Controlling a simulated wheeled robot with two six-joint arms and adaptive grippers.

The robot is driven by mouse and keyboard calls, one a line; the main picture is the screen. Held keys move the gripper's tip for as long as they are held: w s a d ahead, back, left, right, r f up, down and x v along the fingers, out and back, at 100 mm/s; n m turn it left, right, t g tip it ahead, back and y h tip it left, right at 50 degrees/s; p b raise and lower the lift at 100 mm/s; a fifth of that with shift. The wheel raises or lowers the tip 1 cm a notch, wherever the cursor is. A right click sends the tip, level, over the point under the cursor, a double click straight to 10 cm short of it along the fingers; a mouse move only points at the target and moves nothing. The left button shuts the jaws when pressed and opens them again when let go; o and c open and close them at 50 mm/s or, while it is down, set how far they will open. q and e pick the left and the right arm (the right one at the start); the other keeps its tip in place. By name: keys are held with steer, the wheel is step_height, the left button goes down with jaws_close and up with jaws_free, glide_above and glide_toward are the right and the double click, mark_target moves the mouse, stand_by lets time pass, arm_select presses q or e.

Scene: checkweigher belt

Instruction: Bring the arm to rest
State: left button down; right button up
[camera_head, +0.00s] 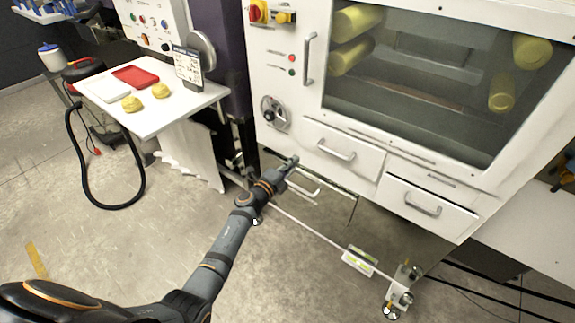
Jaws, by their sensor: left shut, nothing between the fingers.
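My left arm (222,250) reaches from the lower left up toward the front of the white machine (290,112). My left gripper (291,163) is at the arm's end and is shut with nothing in it. In the picture it lies just below the machine's lower left drawer (340,150), near a lower handle. I cannot tell whether it touches the machine. My right gripper is not in view.
A white side table (185,108) at the left holds a red tray (136,76), a white tray and two yellow lumps. A black hose (85,190) loops onto the floor. A machine foot (392,306) stands at lower right. The floor (130,240) at left is mostly clear.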

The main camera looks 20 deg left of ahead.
arm_select(q)
steer(key=s+a+f+n+g+y+p, duration=0.1)
steer(key=s+a+f+n+g+y, duration=0.2)
steer(key=s+f, duration=0.5)
steer(key=s+a+f+n+g+y, duration=0.1)
steer(key=s+a+f+n, duration=0.2)
steer(key=s+f+n, duration=0.5)
steer(key=s+a+f+n+g+y+p, duration=0.1)
steer(key=s+a+f+n+g+y, duration=0.2)
steer(key=f, duration=0.9)
steer(key=s+f+n+g, duration=0.2)
steer(key=s+f, duration=0.3)
steer(key=s, duration=0.7)
steer(key=s+a+f+n+g+p, duration=0.1)
steer(key=s+f+n+g, duration=0.2)
steer(key=s, duration=1)
steer(key=s+f+n+g, duration=0.2)
steer(key=s+f, duration=0.5)
steer(key=s, duration=0.6)
steer(key=shift+s+a+n+g+p, duration=0.2)
steer(key=shift+a+n+g+p, duration=0.2)
steer(key=shift+g, duration=0.5)
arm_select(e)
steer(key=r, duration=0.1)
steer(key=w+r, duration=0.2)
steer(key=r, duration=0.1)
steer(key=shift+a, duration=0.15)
